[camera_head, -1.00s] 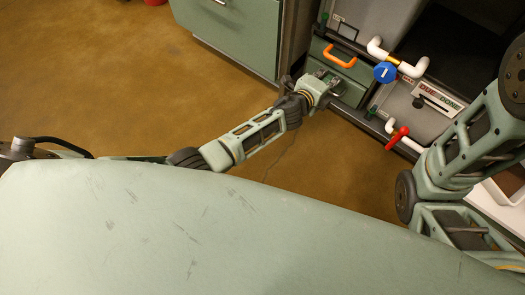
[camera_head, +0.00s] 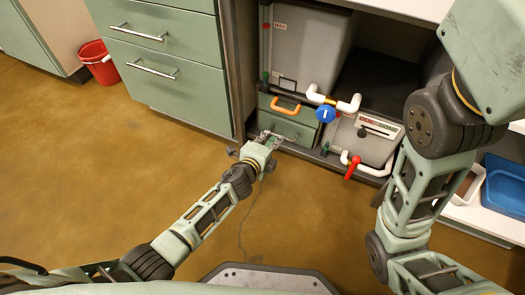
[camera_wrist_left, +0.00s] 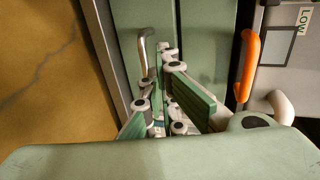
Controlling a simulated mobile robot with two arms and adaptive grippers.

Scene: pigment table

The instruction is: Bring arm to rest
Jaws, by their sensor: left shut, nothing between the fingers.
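My left arm reaches from the lower left of the head view toward the cabinet. Its gripper (camera_head: 270,138) is shut and empty, in front of the small green drawers under the counter. In the left wrist view my left gripper (camera_wrist_left: 168,65) points at a green front with a metal handle (camera_wrist_left: 146,52), and its fingers are together. I cannot tell from the pictures whether it touches the front. My right arm stands large at the right of the head view, bent. Its gripper is outside the picture.
An orange handle (camera_head: 285,104) sits on a small green drawer. A blue valve (camera_head: 325,114) and a red valve (camera_head: 353,167) sit on white pipes nearby. Green drawers (camera_head: 165,60) stand left, with a red bucket (camera_head: 98,62) beyond. A blue tray (camera_head: 504,186) lies at right. Brown floor is open.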

